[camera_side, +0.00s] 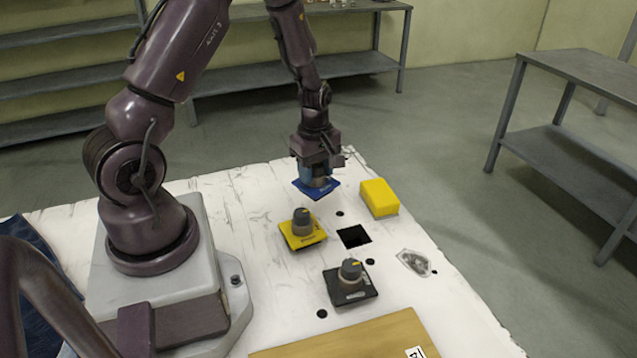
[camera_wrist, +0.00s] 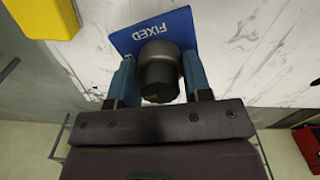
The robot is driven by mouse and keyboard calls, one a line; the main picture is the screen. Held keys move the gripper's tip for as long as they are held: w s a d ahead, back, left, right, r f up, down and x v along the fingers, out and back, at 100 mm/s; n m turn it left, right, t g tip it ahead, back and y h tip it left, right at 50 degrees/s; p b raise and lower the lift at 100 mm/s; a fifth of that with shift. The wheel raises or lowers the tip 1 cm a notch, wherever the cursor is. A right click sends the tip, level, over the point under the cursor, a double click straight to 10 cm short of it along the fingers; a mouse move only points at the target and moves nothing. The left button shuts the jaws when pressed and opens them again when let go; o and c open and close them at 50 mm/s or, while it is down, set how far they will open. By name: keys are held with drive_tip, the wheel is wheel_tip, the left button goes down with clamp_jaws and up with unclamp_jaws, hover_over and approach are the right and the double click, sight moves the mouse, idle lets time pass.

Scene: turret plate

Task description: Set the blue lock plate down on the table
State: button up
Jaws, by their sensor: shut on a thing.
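The blue lock plate (camera_side: 304,189) is a flat square with a dark round knob on top. My gripper (camera_side: 317,180) is shut on that knob and holds the plate near the far edge of the white table (camera_side: 230,199). In the wrist view the plate (camera_wrist: 183,29) shows the word FIXED, and its dark knob (camera_wrist: 159,73) sits between the two blue fingers of my gripper (camera_wrist: 160,85). I cannot tell whether the plate's underside touches the table or hangs a little above it.
A yellow block (camera_side: 379,197) lies right of the plate. A yellow plate with a knob (camera_side: 302,236) and a black plate with a knob (camera_side: 350,287) sit nearer. A square black opening (camera_side: 354,236) lies between them. A wooden board (camera_side: 345,343) is at the front.

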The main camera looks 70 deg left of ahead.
sight(319, 184)
drive_tip(key=shift+w+a+f, duration=0.1)
drive_tip(key=shift+w+f, duration=0.05)
drive_tip(key=shift+f, duration=0.15)
drive_tip(key=shift+w+a+f, duration=0.1)
drive_tip(key=shift+w+f, duration=0.1)
drive_tip(key=shift+f, duration=1.5)
drive_tip(key=shift+f, duration=0.15)
drive_tip(key=o, duration=1.1)
